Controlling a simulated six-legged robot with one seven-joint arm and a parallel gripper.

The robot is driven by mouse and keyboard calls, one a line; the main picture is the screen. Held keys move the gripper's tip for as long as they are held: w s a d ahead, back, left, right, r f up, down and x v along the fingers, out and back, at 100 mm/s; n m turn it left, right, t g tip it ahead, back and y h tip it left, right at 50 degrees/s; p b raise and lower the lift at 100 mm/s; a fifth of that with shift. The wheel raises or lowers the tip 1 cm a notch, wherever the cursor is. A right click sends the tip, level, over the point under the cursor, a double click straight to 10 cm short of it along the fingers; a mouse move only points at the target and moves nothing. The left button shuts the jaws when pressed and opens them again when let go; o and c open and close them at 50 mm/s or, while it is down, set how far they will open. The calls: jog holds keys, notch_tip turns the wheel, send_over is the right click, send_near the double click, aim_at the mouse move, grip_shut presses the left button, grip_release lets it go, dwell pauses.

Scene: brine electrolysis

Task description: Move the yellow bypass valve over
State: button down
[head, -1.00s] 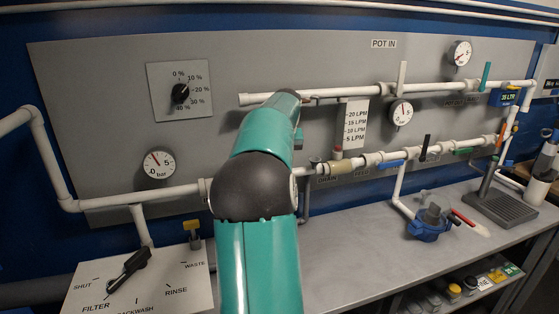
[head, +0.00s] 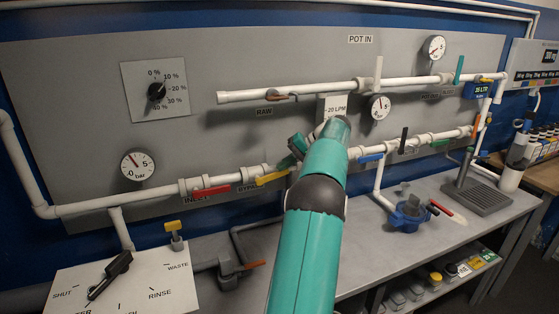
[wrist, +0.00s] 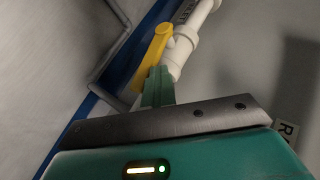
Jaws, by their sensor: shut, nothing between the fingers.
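The yellow bypass valve handle (head: 272,177) sits on the lower white pipe, above the BYPASS label, and lies roughly along the pipe. In the wrist view the yellow handle (wrist: 152,56) is beside a white pipe fitting. My gripper (head: 286,162) is at the right end of the handle, partly behind my own arm. In the wrist view its green fingers (wrist: 158,72) are together and empty, with their tips close to the lower part of the handle. I cannot tell whether they touch it.
A red handle (head: 211,191) is just left on the same pipe; a blue handle (head: 370,158) is to the right. The upper pipe (head: 330,90) runs above. A selector plate (head: 130,285) is lower left. The bench (head: 355,235) has clear room in front.

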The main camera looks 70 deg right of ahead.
jog(key=shift+s+d+f, duration=0.15)
jog(key=shift+f, duration=0.3)
jog(key=shift+s+d+f, duration=0.1)
jog(key=shift+s+f, duration=0.05)
jog(key=shift+f, duration=0.25)
jog(key=shift+s+f, duration=0.1)
jog(key=shift+f, duration=0.15)
